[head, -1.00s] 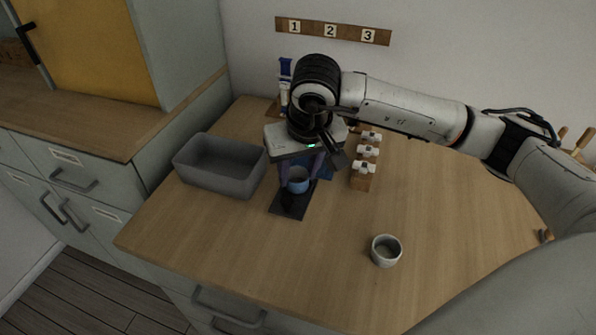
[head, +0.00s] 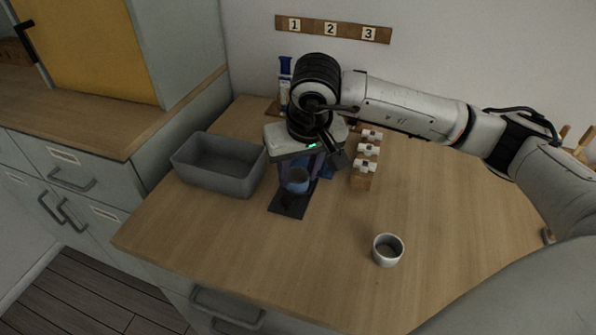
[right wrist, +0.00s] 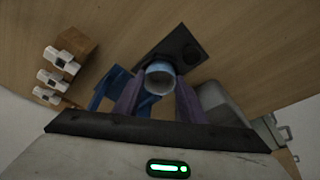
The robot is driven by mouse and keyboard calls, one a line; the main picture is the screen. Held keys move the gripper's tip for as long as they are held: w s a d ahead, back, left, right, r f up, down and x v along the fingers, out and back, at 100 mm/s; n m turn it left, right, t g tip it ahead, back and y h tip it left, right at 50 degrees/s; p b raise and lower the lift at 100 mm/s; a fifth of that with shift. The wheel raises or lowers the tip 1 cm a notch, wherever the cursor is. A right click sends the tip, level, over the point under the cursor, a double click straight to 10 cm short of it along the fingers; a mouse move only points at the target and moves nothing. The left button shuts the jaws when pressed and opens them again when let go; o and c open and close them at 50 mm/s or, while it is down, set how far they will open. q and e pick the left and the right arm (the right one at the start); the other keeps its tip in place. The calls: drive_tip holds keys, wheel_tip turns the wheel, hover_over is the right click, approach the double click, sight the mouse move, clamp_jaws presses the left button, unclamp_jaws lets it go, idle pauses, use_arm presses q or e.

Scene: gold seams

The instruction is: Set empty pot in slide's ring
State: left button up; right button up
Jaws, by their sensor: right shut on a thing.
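A small blue pot (head: 296,182) is held between the purple fingers of my right gripper (head: 298,173). In the right wrist view the pot (right wrist: 159,78) shows its round, pale mouth, with nothing visible inside. My right gripper (right wrist: 160,88) is shut on it. The slide (head: 288,209) is a flat dark plate on the table, under and in front of the pot. I cannot tell whether the pot touches the plate. My left gripper is not in view.
A grey bin (head: 219,184) stands left of the slide. A wooden block with white-topped pieces (head: 364,167) stands to the right. A blue frame (right wrist: 108,87) is close to the fingers. A pale cup (head: 387,250) stands at front right. The table's right side is clear.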

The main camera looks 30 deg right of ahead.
drive_tip(key=o, duration=1.1)
drive_tip(key=shift+r, duration=0.15)
drive_tip(key=shift+p+v, duration=1.4)
drive_tip(key=shift+v, duration=1)
